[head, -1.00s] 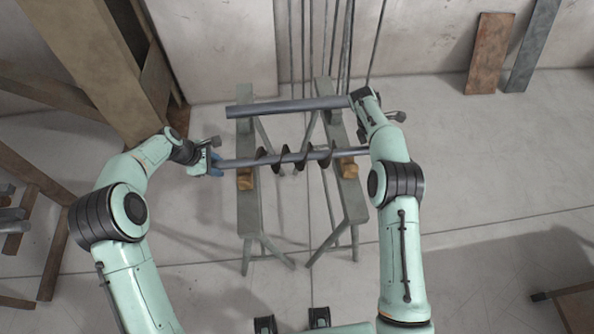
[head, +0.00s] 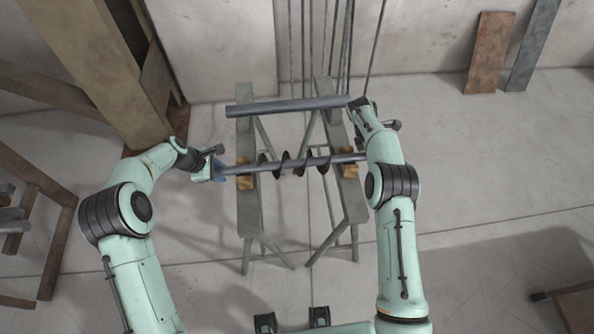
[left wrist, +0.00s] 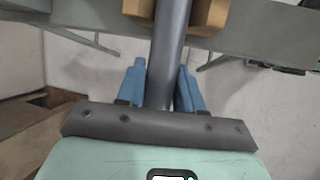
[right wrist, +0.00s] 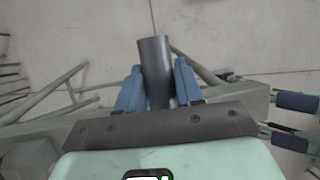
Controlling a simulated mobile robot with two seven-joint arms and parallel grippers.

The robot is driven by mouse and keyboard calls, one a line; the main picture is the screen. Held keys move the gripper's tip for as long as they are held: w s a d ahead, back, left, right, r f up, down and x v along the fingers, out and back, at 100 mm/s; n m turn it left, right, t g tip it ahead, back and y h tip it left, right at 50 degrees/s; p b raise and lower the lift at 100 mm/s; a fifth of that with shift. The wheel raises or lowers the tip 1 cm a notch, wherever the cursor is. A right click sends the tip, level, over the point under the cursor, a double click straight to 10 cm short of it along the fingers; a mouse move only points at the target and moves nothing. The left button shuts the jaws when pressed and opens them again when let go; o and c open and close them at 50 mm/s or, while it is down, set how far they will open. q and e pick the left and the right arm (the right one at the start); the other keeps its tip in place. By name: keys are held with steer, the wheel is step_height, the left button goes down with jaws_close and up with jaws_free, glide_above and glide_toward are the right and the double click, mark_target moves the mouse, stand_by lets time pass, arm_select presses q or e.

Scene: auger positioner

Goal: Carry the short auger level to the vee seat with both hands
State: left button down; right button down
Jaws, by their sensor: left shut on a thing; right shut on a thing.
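The short auger (head: 300,164), a grey shaft with dark spiral flights, spans the two trestles. Its left end looks slightly lower in the head view. My left gripper (head: 218,168) is shut on its left end. In the left wrist view the shaft (left wrist: 171,45) runs between the blue fingers (left wrist: 163,68) and over a wooden block (left wrist: 205,14). Wooden seat blocks stand on the left (head: 245,182) and right (head: 349,170) trestles. Contact with them is unclear. My right gripper (right wrist: 157,75) is shut on the shaft's right end (right wrist: 154,60); my arm hides it in the head view.
A plain grey pipe (head: 290,105) lies across the far ends of the left trestle (head: 247,215) and right trestle (head: 349,205). Several thin rods (head: 330,45) stand at the wall behind. Timber beams (head: 100,60) are at the left.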

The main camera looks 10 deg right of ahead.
arm_select(q)
steer(key=shift+f, duration=0.1)
arm_select(e)
steer(key=shift+f, duration=0.1)
arm_select(q)
steer(key=c, duration=0.7)
jaws_free()
arm_select(e)
steer(key=c, duration=0.7)
jaws_free()
steer(key=shift+c, duration=0.2)
steer(key=shift+a+r, duration=0.2)
steer(key=shift+r, duration=0.3)
arm_select(q)
steer(key=v, duration=1.2)
arm_select(e)
steer(key=v, duration=1.1)
steer(key=shift+f, duration=0.1)
